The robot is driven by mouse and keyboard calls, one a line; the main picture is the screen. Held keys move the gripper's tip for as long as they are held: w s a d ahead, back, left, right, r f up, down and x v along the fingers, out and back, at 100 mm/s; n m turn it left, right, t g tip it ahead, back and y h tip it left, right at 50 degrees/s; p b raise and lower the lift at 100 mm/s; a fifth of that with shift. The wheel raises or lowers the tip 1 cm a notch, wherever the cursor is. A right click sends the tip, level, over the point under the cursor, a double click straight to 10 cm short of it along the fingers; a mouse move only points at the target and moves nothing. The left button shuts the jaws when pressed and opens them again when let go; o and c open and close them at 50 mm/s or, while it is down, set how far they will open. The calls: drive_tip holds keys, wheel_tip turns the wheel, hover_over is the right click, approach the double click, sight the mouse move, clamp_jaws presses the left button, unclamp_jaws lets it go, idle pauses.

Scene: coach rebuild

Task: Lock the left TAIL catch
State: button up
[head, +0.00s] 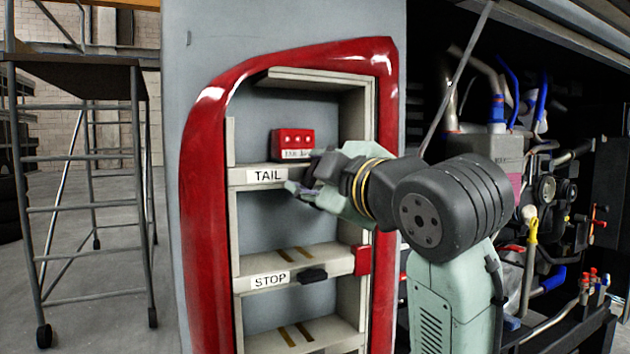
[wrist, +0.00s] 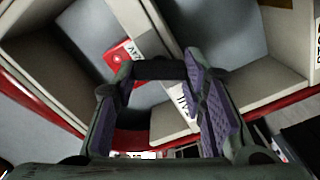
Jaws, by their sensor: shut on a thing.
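The TAIL shelf (head: 240,178) is a pale ledge in a red-framed recess, with a TAIL label (head: 267,176) on its front edge. My gripper (head: 300,184) is at that front edge, just right of the label. In the wrist view, my gripper's fingers (wrist: 158,88) are closed on the two ends of a dark bar, the TAIL catch (wrist: 160,68), lying across the shelf edge. In the head view, my gripper hides this catch. Whether it is locked cannot be told.
A red box (head: 292,143) stands on the TAIL shelf behind my gripper, close to it. The STOP shelf (head: 335,264) below has a black catch (head: 313,274) and a red block (head: 362,259). An open engine bay (head: 540,180) lies right; a wheeled platform ladder (head: 85,75) stands left.

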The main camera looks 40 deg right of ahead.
drive_tip(key=n+b, duration=0.1)
drive_tip(key=n, duration=0.5)
drive_tip(key=shift+f, duration=0.15)
idle(0.6)
drive_tip(key=o, duration=1.2)
drive_tip(key=shift+c, duration=0.2)
drive_tip(key=v, duration=1.2)
drive_tip(key=shift+s+f, duration=0.1)
